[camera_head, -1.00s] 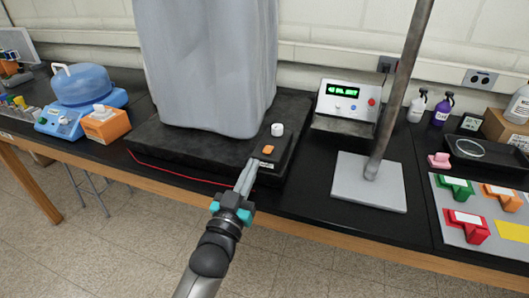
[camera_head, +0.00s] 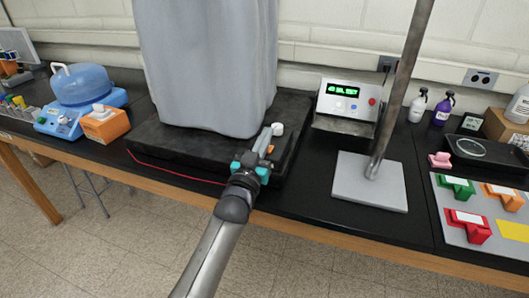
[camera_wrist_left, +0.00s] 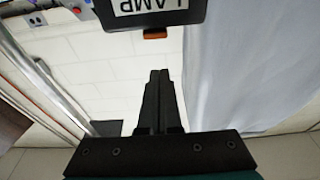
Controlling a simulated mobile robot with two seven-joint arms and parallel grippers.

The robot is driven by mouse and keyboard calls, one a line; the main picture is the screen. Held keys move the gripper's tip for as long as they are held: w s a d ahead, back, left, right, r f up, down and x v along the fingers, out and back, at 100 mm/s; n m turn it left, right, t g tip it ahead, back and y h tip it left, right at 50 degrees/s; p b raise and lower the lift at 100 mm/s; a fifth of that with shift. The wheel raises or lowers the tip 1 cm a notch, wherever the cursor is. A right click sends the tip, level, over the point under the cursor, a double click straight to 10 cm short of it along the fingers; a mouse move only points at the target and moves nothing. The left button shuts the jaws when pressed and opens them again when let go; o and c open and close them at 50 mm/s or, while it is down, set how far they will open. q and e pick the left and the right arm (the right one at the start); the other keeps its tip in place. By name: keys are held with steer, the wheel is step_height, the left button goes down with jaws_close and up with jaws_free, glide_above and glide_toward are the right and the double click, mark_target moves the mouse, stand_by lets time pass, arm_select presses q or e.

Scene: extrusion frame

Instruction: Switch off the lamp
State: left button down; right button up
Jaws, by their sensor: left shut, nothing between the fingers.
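The lamp's control box is a dark box with a white LAMP label (camera_wrist_left: 150,5), upside down in the left wrist view. Its orange switch (camera_wrist_left: 155,34) juts out just past the label. My left gripper (camera_head: 265,134) is shut and empty, over the box, and mostly hides the switch there. In the left wrist view its fingertips (camera_wrist_left: 160,72) point toward the switch, with a visible gap between them in the picture. My right gripper is not in view.
A tall grey draped form (camera_head: 205,65) stands on the base behind my left gripper. A metal pole on a grey plate (camera_head: 368,185) and a meter with a green display (camera_head: 343,91) stand to the right. The bench front between base and plate is clear.

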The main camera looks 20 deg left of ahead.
arm_select(q)
steer(key=f, duration=0.4)
steer(key=shift+s+b, duration=0.3)
steer(key=shift+s, duration=0.05)
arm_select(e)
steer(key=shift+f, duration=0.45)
arm_select(q)
steer(key=shift+s+f, duration=0.1)
steer(key=shift+f, duration=0.45)
steer(key=shift+r, duration=0.1)
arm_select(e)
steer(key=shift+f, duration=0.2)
arm_select(q)
steer(key=shift+r, duration=0.1)
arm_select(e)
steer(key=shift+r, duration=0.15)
arm_select(q)
steer(key=shift+r, duration=0.3)
step_height(320, 180, up, 3)
steer(key=p, duration=0.3)
steer(key=shift+s+r, duration=0.15)
steer(key=f+v, duration=0.2)
steer(key=v, duration=0.8)
steer(key=shift+w, duration=0.25)
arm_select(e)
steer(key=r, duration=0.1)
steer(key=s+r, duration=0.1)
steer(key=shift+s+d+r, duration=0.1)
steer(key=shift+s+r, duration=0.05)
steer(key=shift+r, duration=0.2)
